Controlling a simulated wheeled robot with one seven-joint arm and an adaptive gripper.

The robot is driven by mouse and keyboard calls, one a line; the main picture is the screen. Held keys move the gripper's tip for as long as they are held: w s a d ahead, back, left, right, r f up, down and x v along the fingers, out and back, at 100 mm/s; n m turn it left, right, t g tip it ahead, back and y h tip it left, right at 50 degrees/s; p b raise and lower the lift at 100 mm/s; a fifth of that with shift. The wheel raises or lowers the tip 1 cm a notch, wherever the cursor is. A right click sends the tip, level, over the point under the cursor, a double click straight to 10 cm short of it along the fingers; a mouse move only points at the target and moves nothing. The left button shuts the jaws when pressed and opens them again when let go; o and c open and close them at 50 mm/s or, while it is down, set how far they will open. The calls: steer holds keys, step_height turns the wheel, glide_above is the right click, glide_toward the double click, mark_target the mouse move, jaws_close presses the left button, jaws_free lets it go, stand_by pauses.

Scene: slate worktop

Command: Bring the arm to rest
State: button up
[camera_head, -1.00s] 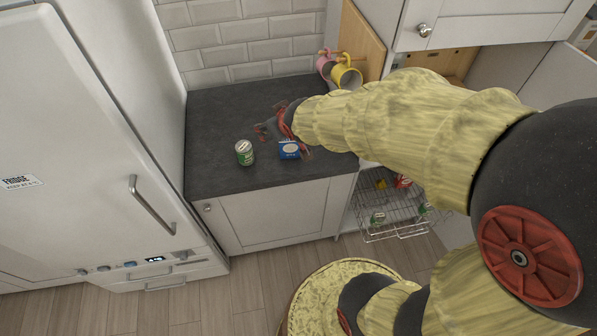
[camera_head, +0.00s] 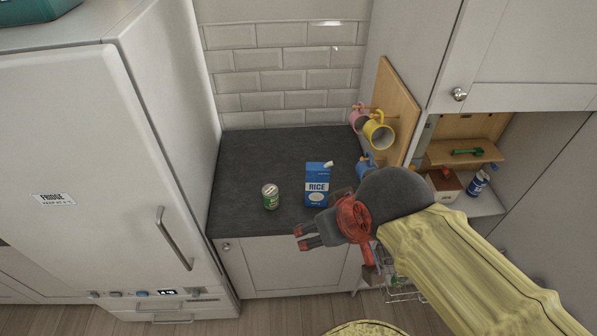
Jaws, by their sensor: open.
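My gripper (camera_head: 335,255) is open and empty, in front of the worktop's front edge in the head view. Its fingers point left and down, and it touches nothing that I can see. My arm in its yellow sleeve reaches in from the lower right. A blue rice carton (camera_head: 317,184) stands upright on the slate worktop (camera_head: 248,160), behind my gripper.
A tall white fridge (camera_head: 90,150) stands at the left. A wooden board (camera_head: 393,105) carries a pink mug (camera_head: 357,119), a yellow mug (camera_head: 379,132) and a partly hidden blue mug (camera_head: 366,166). A wire basket (camera_head: 403,294) is low behind my arm. The worktop's back left is clear.

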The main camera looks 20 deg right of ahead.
step_height(320, 180, down, 12)
steer(key=b, duration=1.1)
steer(key=shift+b, duration=0.35)
